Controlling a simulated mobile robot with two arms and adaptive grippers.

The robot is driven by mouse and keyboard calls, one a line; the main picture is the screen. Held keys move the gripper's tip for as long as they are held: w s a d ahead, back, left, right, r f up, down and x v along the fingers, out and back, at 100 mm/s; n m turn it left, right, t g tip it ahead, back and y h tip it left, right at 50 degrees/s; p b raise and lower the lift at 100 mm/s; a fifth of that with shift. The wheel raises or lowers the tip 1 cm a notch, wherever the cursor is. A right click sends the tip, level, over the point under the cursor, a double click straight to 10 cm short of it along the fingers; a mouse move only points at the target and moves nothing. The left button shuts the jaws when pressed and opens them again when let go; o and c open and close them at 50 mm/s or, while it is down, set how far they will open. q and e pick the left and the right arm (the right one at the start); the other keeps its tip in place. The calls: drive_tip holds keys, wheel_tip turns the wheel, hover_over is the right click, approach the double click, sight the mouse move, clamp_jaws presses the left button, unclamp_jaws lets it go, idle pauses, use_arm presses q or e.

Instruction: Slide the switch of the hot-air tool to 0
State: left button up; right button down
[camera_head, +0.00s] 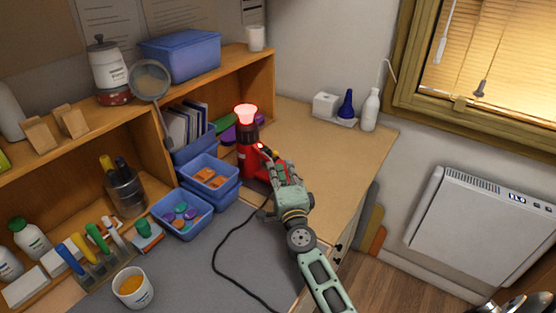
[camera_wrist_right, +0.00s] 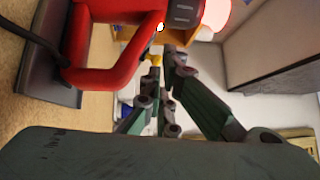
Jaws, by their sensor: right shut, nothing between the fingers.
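The red hot-air tool (camera_head: 246,156) stands upright on the bench beside the blue bins, its nozzle (camera_head: 246,115) glowing red at the top. A black cord runs from it across the grey mat. My right gripper (camera_head: 270,160) is shut and empty, its tips close to the tool's right side. In the right wrist view the tool (camera_wrist_right: 110,55) fills the upper left, with its curved red handle and dark base. The right fingertips (camera_wrist_right: 172,50) are beside the tool body, near a small bright spot on it. I cannot tell whether they touch it. The switch position is not readable. My left gripper is not in view.
Blue bins (camera_head: 183,231) with coloured pieces stand left of the tool. A white cup (camera_head: 133,289) stands on the mat at the front. A white bottle (camera_head: 371,109) and a blue bottle (camera_head: 346,104) stand at the back right. The wooden bench right of the tool is clear.

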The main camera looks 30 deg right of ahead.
sight(276, 154)
drive_tip(key=shift+x, duration=1.2)
drive_tip(key=shift+w+r, duration=0.1)
drive_tip(key=shift+w, duration=0.2)
drive_tip(key=shift+w+d, duration=0.1)
drive_tip(key=shift+w, duration=0.15)
drive_tip(key=shift+s, duration=0.1)
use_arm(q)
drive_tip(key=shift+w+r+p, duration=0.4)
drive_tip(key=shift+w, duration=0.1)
use_arm(e)
drive_tip(key=w, duration=0.1)
drive_tip(key=w+a+r, duration=0.1)
drive_tip(key=w+a, duration=0.1)
drive_tip(key=shift+r, duration=0.35)
drive_tip(key=shift+d, duration=0.1)
drive_tip(key=shift+f, duration=0.1)
